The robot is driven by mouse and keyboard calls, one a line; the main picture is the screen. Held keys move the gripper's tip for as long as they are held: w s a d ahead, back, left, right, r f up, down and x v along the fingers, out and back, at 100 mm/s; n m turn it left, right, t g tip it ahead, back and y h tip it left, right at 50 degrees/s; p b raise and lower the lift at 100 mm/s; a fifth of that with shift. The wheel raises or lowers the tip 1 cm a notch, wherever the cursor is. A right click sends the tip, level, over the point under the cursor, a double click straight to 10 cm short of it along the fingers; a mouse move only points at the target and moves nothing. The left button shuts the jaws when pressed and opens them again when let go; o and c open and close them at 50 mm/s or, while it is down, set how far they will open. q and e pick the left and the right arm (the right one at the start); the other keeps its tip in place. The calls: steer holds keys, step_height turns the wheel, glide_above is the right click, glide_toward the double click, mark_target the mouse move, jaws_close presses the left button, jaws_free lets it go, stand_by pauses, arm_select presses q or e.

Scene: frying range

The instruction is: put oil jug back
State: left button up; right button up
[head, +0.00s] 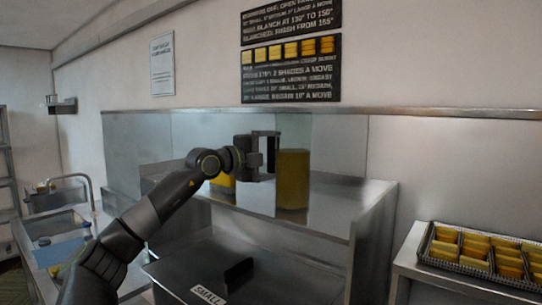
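A yellow cylindrical jug (292,180) stands upright on, or just above, the steel ledge at the back of the range; I cannot tell whether its base touches. My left gripper (270,155) is beside the upper left side of the jug, its fingers pointing right. I cannot tell whether the fingers touch the jug or how far apart they are. A second yellow shape (223,184) shows below my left wrist, partly hidden by it. My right gripper is out of view.
A lidded steel fryer with a black handle (238,273) and a "SMALL" label (208,295) lies below. A steel side wall (374,232) rises right of the ledge. A tray of yellow pieces (430,256) is at right, a sink (57,224) at left.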

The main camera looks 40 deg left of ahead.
arm_select(q)
steer(key=shift+r, duration=0.1)
steer(key=o, duration=1.4)
steer(key=shift+s, duration=0.1)
steer(key=shift+d, duration=0.1)
steer(key=s+a+b, duration=0.1)
steer(key=s+b, duration=1.1)
steer(key=b, duration=0.4)
steer(key=shift+a, duration=0.25)
steer(key=shift+r, duration=0.1)
